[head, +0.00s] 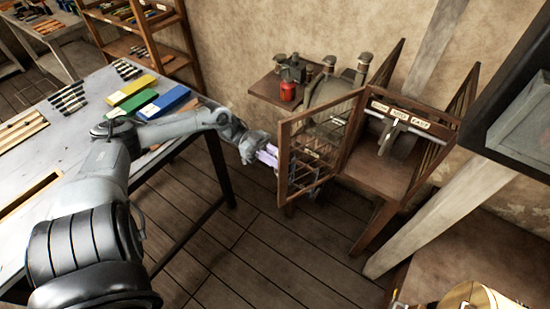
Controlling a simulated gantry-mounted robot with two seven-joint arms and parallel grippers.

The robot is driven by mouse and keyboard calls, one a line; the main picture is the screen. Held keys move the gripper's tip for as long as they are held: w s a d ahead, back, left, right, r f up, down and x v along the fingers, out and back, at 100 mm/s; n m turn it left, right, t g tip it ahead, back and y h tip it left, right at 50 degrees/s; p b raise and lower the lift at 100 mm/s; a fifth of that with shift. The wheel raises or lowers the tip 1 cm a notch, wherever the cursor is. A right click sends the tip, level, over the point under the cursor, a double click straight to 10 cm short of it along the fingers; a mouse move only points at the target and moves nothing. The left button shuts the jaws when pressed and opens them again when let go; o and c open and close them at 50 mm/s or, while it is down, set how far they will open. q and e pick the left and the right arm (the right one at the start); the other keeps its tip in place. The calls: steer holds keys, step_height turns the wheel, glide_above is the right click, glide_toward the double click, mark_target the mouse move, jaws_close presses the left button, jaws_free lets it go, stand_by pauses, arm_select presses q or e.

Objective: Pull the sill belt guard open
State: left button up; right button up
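The guard (284,156) is a wood-framed panel with a see-through mesh or glazed middle. It stands swung out at an angle from the left side of a wooden cabinet-like stand (385,174). My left gripper (269,156) is at the guard's left upright, with its pale purple fingertips at or just beside the frame. I cannot tell whether they touch it, or whether the fingers are open or closed. My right gripper is not in view.
A workbench (75,150) with colored boxes (133,94) is at left under my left arm. A small shelf with a red can (288,91) is behind the guard. A slanted beam (440,217) stands at right. The plank floor (250,255) in front is clear.

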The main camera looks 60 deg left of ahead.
arm_select(q)
steer(key=shift+o, duration=0.5)
steer(key=shift+w, duration=0.1)
steer(key=b+v, duration=0.3)
steer(key=v, duration=0.7)
steer(key=shift+s+a, duration=0.2)
steer(key=shift+a, duration=0.15)
